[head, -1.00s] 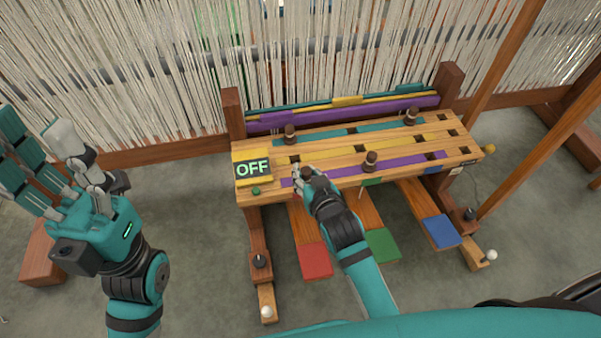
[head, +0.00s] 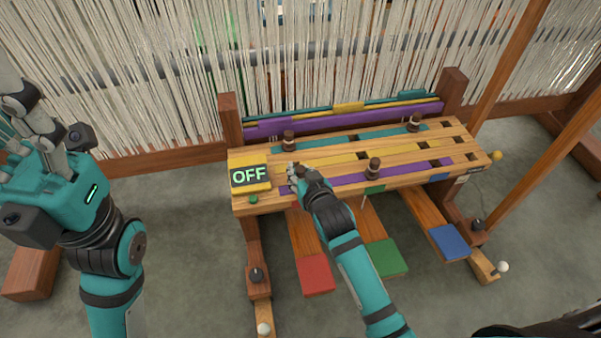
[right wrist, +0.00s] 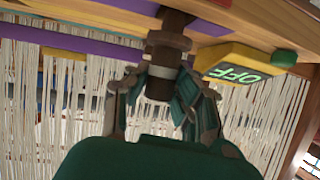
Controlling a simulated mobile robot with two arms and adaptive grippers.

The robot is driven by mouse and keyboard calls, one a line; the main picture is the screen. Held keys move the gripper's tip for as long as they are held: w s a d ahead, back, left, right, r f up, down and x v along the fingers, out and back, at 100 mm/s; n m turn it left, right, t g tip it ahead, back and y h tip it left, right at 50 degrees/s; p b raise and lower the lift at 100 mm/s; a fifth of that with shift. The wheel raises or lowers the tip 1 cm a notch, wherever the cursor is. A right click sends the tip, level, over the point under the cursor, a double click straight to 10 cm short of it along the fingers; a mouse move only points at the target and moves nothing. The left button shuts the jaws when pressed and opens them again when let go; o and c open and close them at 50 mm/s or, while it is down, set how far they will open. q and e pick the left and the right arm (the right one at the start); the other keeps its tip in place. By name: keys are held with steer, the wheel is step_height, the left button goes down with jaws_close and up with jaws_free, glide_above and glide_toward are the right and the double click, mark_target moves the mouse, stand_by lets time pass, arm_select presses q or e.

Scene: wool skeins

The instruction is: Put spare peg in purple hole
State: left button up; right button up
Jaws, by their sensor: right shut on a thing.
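My right gripper (head: 297,173) is shut on a dark brown peg (right wrist: 159,84) at the left end of the purple strip (head: 345,179). In the right wrist view, the peg's thick end is between the fingers (right wrist: 160,92). Its collar and thinner shaft point to the board beside the purple strip (right wrist: 210,26). I cannot tell how far the shaft is in a hole. Another peg (head: 373,168) stands upright on the purple strip; two more stand on the teal strip, left (head: 288,140) and right (head: 413,123). My left gripper (head: 35,140) is raised at the left, fingers spread and empty.
The wooden board (head: 480,161) has several dark open holes. A yellow box reading OFF (head: 250,176) and a green knob (head: 253,199) are close left of my right gripper. Red (head: 316,274), green (head: 385,258) and blue (head: 449,242) pedals are below. White threads hang behind.

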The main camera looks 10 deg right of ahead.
steer(key=shift+f, duration=0.6)
steer(key=o, duration=0.9)
steer(key=shift+c, duration=0.2)
